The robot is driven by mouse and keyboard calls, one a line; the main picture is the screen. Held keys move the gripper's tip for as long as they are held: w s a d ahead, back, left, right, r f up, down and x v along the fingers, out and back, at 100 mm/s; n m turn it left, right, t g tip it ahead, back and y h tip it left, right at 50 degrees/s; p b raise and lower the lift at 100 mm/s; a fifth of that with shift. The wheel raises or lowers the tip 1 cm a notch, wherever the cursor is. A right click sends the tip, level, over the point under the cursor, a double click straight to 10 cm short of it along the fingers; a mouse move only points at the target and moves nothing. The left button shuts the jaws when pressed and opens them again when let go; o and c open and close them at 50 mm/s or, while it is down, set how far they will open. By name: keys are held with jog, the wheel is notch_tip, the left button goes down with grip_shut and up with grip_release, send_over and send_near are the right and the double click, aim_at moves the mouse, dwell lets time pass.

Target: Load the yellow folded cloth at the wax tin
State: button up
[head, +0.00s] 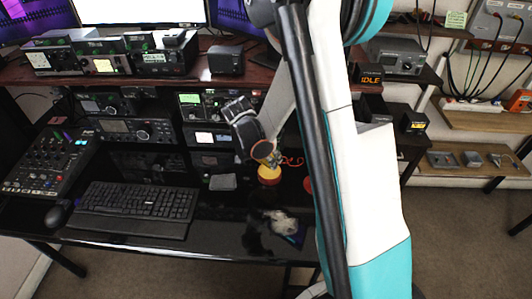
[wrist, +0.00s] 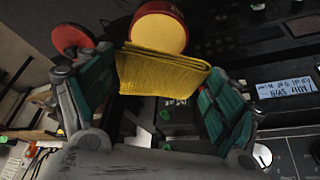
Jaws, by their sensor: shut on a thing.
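The yellow folded cloth (wrist: 160,72) is between the teal pads of my gripper (wrist: 157,80) in the wrist view, and my gripper is shut on it. In the head view my gripper (head: 264,150) is low over the desk, and only a little of the cloth (head: 275,159) shows beneath it. The wax tin (wrist: 158,32), round with a yellow face and red side, is just beyond the cloth's edge. In the head view the tin (head: 269,176) sits on the black desk below my gripper. I cannot tell whether cloth and tin touch.
A red disc (wrist: 72,38) lies beside the tin; my arm partly hides it in the head view (head: 307,184). A small grey block (head: 222,182) is left of the tin. A keyboard (head: 138,205) is farther left. Radios (head: 140,131) stand behind. A pale crumpled thing (head: 280,221) lies in front.

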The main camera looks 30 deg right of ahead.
aim_at(269, 171)
jog(key=shift+d+m, duration=0.6)
jog(key=shift+f+b, duration=1.7)
jog(key=shift+f, duration=1.2)
jog(key=shift+f+b, duration=0.55)
jog(key=shift+b, duration=0.1)
jog(key=shift+r+p, duration=2.2)
jog(key=shift+r, duration=1.35)
